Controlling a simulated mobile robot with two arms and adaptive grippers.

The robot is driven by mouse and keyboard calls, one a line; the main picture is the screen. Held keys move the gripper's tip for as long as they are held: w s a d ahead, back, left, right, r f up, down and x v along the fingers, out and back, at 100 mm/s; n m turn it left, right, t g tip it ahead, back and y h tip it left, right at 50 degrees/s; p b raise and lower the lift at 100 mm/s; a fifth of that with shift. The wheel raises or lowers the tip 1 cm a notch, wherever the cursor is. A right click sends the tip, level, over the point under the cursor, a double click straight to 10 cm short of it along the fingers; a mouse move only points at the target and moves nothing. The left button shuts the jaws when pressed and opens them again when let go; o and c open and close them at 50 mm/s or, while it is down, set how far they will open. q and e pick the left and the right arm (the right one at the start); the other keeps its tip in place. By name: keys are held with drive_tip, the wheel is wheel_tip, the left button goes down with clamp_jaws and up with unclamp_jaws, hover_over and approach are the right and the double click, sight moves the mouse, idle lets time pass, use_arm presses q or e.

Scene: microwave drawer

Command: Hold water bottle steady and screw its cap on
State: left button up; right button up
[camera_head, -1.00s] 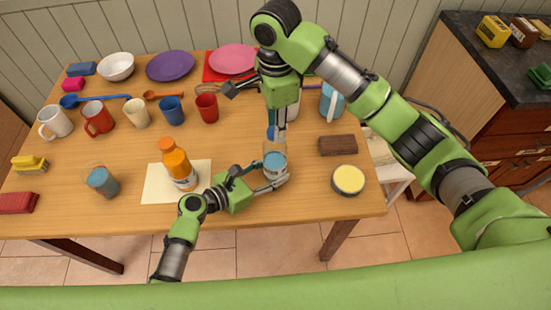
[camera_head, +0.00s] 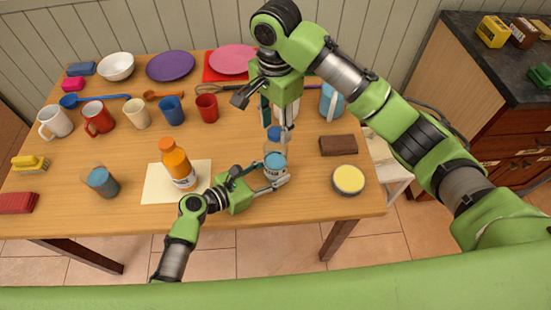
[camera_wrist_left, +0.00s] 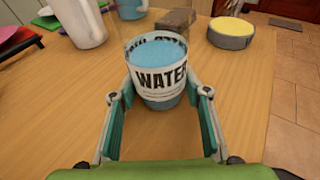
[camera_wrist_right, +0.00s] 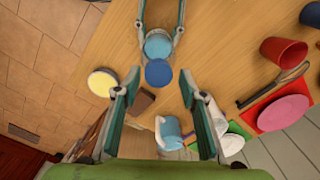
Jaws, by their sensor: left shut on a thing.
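The water bottle (camera_head: 275,161) stands on the table right of the orange bottle. Its "WATER" label (camera_wrist_left: 162,82) and blue water show in the left wrist view. My left gripper (camera_head: 279,183) is shut around its lower part. My right gripper (camera_head: 263,115) is above the bottle, pointing down.
An orange bottle (camera_head: 178,163) stands on a pale mat (camera_head: 155,190) left of the water bottle. A brown block (camera_head: 338,145) and a yellow-topped tin (camera_head: 348,179) lie to the right. A blue-and-white pitcher (camera_head: 332,101), mugs and plates stand farther back. The front middle is fairly clear.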

drive_tip(key=n, duration=1.3)
drive_tip(key=shift+n, duration=0.4)
clamp_jaws()
drive_tip(key=m, duration=0.4)
drive_tip(key=shift+m, duration=0.4)
drive_tip(key=m, duration=0.4)
unclamp_jaws()
